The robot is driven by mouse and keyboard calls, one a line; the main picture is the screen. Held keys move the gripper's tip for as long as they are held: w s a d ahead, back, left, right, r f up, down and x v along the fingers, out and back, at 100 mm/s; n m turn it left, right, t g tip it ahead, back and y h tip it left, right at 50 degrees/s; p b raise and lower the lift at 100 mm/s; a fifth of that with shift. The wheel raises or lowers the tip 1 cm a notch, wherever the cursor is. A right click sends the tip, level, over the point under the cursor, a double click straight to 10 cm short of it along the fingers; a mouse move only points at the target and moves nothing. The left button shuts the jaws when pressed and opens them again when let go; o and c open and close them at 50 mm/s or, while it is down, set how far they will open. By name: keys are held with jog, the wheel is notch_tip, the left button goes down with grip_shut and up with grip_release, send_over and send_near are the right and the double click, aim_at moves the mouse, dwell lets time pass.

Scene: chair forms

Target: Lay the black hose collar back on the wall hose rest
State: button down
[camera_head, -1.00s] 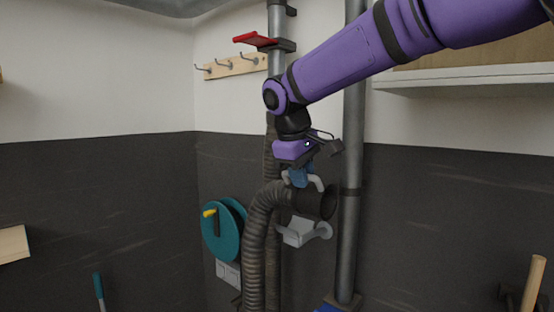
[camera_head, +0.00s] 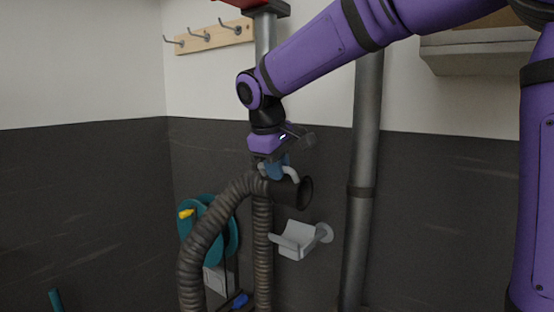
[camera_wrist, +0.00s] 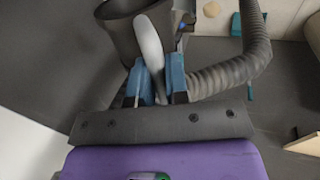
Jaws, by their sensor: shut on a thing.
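The black hose collar (camera_head: 287,190) is the dark open-ended cuff on a ribbed hose, its mouth facing right. It also shows in the wrist view (camera_wrist: 117,32). My gripper (camera_head: 274,172) is above it, shut on the pale curved handle (camera_wrist: 150,47) of the collar; the blue fingers stand on both sides of that handle. The wall hose rest (camera_head: 295,239) is a light grey cradle on the dark wall, below and slightly right of the collar. A gap shows between collar and rest, and the cradle looks empty.
The ribbed hose (camera_head: 203,242) hangs down left of my gripper. A teal reel (camera_head: 229,236) with a yellow knob is behind it. A grey vertical pipe (camera_head: 364,185) stands right of the rest. A hook rail (camera_head: 212,37) is above.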

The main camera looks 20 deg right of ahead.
jog(key=shift+f, duration=4.5)
jog(key=c, duration=1)
grip_release()
jog(key=shift+c, duration=0.2)
jog(key=shift+r, duration=0.1)
jog(key=v, duration=1)
jog(key=shift+r, duration=0.3)
jog(key=shift+s+a, duration=0.1)
jog(key=shift+s, duration=0.1)
